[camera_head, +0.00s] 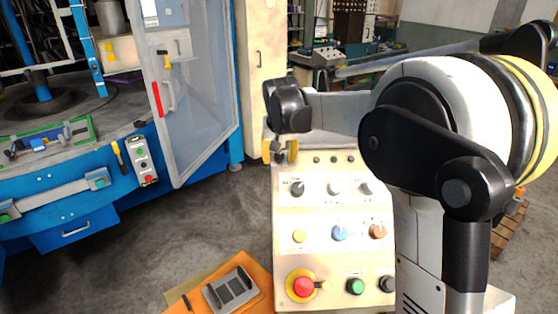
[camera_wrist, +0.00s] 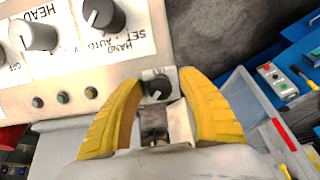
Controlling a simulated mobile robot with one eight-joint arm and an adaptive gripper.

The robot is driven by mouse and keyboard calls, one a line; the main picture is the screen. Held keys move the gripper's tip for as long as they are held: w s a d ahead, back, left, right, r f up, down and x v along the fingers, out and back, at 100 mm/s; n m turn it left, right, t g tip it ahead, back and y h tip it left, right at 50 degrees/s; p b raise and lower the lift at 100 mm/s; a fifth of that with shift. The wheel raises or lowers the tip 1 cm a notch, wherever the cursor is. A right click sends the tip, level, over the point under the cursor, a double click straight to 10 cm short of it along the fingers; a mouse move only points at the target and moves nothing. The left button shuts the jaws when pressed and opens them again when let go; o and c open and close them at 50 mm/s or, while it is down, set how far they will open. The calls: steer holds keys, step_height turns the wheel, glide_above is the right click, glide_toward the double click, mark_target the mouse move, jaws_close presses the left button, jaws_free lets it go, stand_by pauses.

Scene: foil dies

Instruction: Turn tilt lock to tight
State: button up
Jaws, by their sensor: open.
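A small dark knob (camera_wrist: 158,86) with a light pointer line sits on a grey plate at the edge of the pale control panel (camera_head: 318,212); its label is too small to read, so I cannot confirm that it is the tilt lock. My gripper (camera_wrist: 160,108) is open, with one yellow finger on each side of this knob in the wrist view. I cannot tell whether the fingers touch it. In the head view my gripper (camera_head: 281,152) is at the panel's upper left corner, and it largely hides the knob there.
The panel carries several other knobs, among them a blue one (camera_head: 340,232), and a red stop button (camera_head: 303,286). A machine's open clear door (camera_head: 195,95) stands to the left. An orange surface with a grey tray (camera_head: 232,290) is at lower left. Grey floor lies between.

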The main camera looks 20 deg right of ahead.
steer(key=shift+w+f, duration=0.15)
steer(key=shift+f, duration=0.1)
jaws_close()
